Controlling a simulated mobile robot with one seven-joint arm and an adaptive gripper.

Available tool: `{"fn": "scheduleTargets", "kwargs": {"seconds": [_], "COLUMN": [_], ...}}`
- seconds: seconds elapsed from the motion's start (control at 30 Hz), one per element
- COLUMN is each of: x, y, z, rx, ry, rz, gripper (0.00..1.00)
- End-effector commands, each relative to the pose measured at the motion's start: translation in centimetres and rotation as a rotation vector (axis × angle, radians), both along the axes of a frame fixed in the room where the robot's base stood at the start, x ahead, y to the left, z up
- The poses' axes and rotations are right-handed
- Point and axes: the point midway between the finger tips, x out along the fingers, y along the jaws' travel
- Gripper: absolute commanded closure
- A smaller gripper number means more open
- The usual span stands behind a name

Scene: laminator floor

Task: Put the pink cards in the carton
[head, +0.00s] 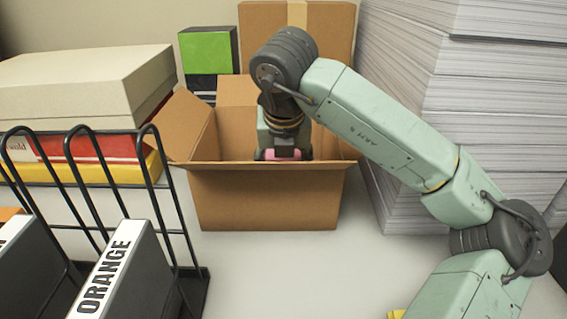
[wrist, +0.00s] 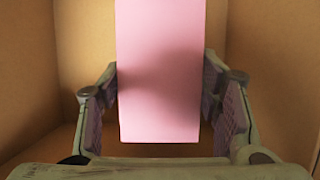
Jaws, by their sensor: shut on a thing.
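The open cardboard carton (head: 265,200) stands on the white surface in the middle of the head view. My gripper (head: 284,155) reaches down into its opening, and its lower end is hidden behind the carton's front wall. In the wrist view my gripper (wrist: 160,115) is shut on the pink cards (wrist: 160,75), a flat pink block between the two fingers. A small bit of the pink shows at the carton's front edge in the head view. Brown carton walls (wrist: 270,60) surround it in the wrist view. I cannot tell whether the cards touch the carton's floor.
A black wire rack (head: 165,190) with dark binders, one labelled ORANGE (head: 108,265), stands at the left front. Boxes (head: 90,85) are stacked behind it. Tall paper stacks (head: 480,100) rise at the right. A green and black box (head: 207,55) stands behind the carton.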

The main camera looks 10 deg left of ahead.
Motion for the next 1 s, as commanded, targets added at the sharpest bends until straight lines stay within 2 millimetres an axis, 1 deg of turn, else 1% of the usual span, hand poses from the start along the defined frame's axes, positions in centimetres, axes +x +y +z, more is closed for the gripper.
{"fn": "scheduleTargets", "kwargs": {"seconds": [0.27,0.37,0.4,0.7,1.0], "x": [0.02,0.01,0.0,-0.01,-0.01], "y": [-0.02,-0.01,0.0,0.01,0.01], "z": [-0.76,-0.67,-0.7,-0.69,-0.62], "rx": [0.001,0.001,0.0,0.001,0.001], "ry": [-0.001,-0.001,0.001,0.0,0.0], "rz": [-0.001,-0.001,0.0,0.0,0.0], "gripper": [0.85,0.85,0.42,0.22,0.22]}}
